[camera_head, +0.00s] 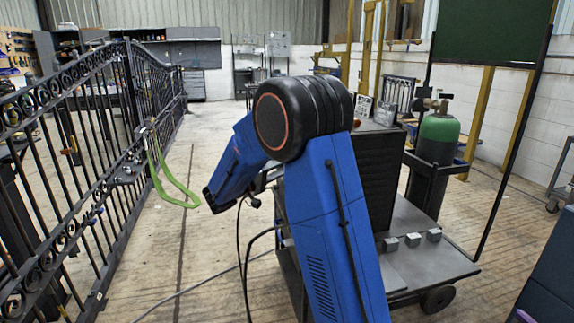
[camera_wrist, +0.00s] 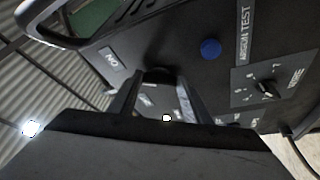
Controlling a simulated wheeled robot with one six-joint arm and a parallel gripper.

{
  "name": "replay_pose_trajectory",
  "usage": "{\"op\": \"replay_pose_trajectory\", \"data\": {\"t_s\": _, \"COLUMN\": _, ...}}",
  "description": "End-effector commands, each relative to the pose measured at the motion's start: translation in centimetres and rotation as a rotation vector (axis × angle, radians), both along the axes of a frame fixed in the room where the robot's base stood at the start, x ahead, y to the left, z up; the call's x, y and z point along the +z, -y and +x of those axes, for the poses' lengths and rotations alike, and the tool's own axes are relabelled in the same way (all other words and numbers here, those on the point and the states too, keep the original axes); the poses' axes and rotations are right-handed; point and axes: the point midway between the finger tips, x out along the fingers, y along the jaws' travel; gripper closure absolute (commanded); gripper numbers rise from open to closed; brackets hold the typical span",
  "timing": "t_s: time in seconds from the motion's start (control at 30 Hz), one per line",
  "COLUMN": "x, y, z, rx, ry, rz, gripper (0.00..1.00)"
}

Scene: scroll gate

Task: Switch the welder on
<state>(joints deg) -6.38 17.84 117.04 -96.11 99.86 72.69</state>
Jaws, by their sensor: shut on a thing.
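The welder (camera_head: 375,175) is a black box on a wheeled cart, partly hidden by my blue arm in the head view. Its dark front panel (camera_wrist: 220,75) fills much of the wrist view, tilted. The switch's position is not clear.
A green gas cylinder (camera_head: 438,138) stands at the cart's back. Small metal blocks (camera_head: 412,239) lie on the cart's shelf (camera_head: 420,262). A black iron gate (camera_head: 85,150) with a green strap (camera_head: 165,190) stands at left. Cables trail across the floor between them.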

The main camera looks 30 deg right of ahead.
Motion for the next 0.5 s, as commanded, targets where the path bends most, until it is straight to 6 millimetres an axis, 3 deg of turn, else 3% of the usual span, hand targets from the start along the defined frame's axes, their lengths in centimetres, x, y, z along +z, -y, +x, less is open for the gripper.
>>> {"op": "replay_pose_trajectory", "data": {"t_s": 0.5, "x": -0.41, "y": 0.03, "z": 0.10, "rx": -0.001, "ry": 0.166, "rz": -0.047, "gripper": 0.79}}
